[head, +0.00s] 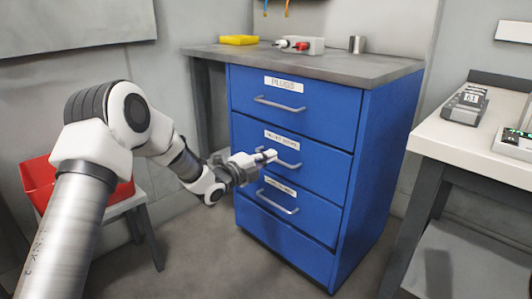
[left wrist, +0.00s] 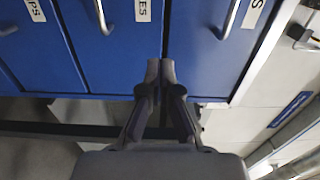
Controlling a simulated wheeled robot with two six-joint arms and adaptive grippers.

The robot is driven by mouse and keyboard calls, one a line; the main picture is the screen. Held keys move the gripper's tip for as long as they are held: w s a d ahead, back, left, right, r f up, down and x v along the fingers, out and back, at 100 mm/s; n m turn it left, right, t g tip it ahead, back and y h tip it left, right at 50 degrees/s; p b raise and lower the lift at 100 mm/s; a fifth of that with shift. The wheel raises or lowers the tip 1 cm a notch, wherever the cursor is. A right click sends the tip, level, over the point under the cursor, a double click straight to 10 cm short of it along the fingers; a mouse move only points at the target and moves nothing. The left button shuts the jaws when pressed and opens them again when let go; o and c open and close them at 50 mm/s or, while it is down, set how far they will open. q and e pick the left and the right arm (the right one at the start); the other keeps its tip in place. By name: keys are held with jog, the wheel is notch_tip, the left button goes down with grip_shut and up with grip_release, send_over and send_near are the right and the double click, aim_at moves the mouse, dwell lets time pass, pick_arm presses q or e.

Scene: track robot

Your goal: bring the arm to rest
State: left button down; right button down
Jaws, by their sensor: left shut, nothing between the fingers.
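My left arm comes in from the left in the head view. Its gripper (head: 264,156) is at the front of the blue drawer cabinet (head: 385,150), by the second drawer's handle (head: 290,164). The left wrist view shows the gripper (left wrist: 160,68) with its fingertips together and nothing between them. The drawer fronts and metal handles lie beyond the fingertips in that view. I cannot tell whether the gripper touches the cabinet. All the drawers look closed. My right gripper is not in view.
A red bin (head: 40,178) stands on a stand at the left. A white table (head: 440,130) with devices is at the right.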

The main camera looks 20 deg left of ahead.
pick_arm(q)
jog(key=s+d+f+n+g+y, duration=0.1)
jog(key=s+d+f+n+g, duration=0.15)
jog(key=s+f, duration=0.6)
jog(key=s+d+f+n+g, duration=0.1)
jog(key=s+d+f+g, duration=0.25)
jog(key=f, duration=0.95)
jog(key=s+d+f+n+g+y, duration=0.1)
jog(key=s+d+f+n+g, duration=0.1)
jog(key=s+f, duration=0.7)
jog(key=s+f+n+g+y, duration=0.1)
jog(key=s+f+n+g, duration=0.2)
jog(key=s+f, duration=0.35)
jog(key=s+f+n+g+y, duration=0.1)
jog(key=s+f+n+g, duration=0.25)
jog(key=s, duration=0.65)
jog(key=s+a+r+n+g+y, duration=0.2)
jog(key=s+a+n+g, duration=0.1)
jog(key=s+n, duration=0.8)
notch_tip(320, 180, up, 37)
jog(key=p, duration=3.7)
jog(key=shift+m, duration=0.3)
